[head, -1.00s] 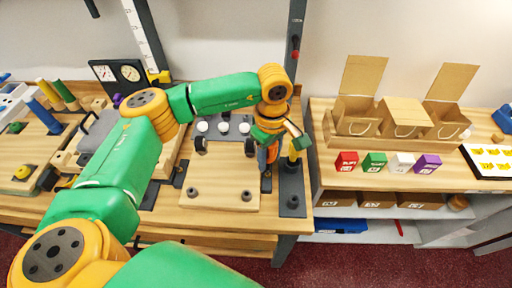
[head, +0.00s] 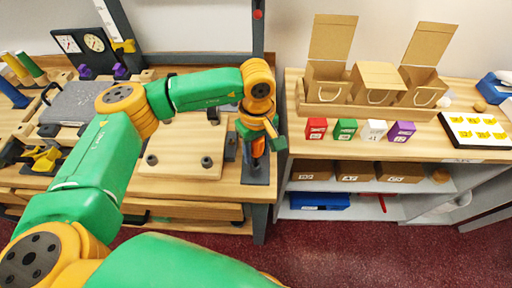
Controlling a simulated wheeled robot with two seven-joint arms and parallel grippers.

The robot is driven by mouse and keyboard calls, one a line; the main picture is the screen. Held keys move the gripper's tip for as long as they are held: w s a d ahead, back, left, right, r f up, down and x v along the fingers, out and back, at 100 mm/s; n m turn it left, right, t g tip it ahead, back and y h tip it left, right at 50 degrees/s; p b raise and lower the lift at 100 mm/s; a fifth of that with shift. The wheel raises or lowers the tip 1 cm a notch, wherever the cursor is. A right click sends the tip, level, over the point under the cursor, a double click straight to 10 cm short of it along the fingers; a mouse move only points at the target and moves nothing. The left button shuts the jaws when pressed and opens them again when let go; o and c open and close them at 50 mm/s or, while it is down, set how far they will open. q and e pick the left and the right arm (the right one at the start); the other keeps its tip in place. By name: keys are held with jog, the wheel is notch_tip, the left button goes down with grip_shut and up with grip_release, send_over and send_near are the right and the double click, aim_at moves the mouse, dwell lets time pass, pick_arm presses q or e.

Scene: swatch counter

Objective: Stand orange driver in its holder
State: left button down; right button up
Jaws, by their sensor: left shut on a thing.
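My left gripper (head: 259,139) is at the right end of the left bench and points down. It is shut on the orange driver (head: 258,147), of which only a small orange part shows below the fingers. The dark grey holder (head: 257,175) stands at the bench's right front corner, directly below the gripper in the picture. The gripper hides the holder's upper part, so I cannot tell whether the driver's tip is in it. My right gripper is not in view.
A wooden board with dark knobs (head: 180,150) lies left of the holder. A dark upright post (head: 258,30) rises behind the gripper. Red (head: 316,128), green, white and purple boxes stand on the right counter. A gap with red floor lies between bench and shelf.

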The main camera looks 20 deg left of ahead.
pick_arm(q)
jog(key=shift+a, duration=0.2)
jog(key=shift+d, duration=0.1)
dwell(0.4)
jog(key=shift+f, duration=0.1)
jog(key=shift+f+b, duration=0.1)
jog(key=shift+b, duration=0.45)
jog(key=shift+f+b, duration=0.4)
jog(key=shift+b, duration=0.2)
jog(key=shift+f, duration=0.15)
dwell(0.3)
jog(key=shift+f+b, duration=0.6)
jog(key=shift+b, duration=0.3)
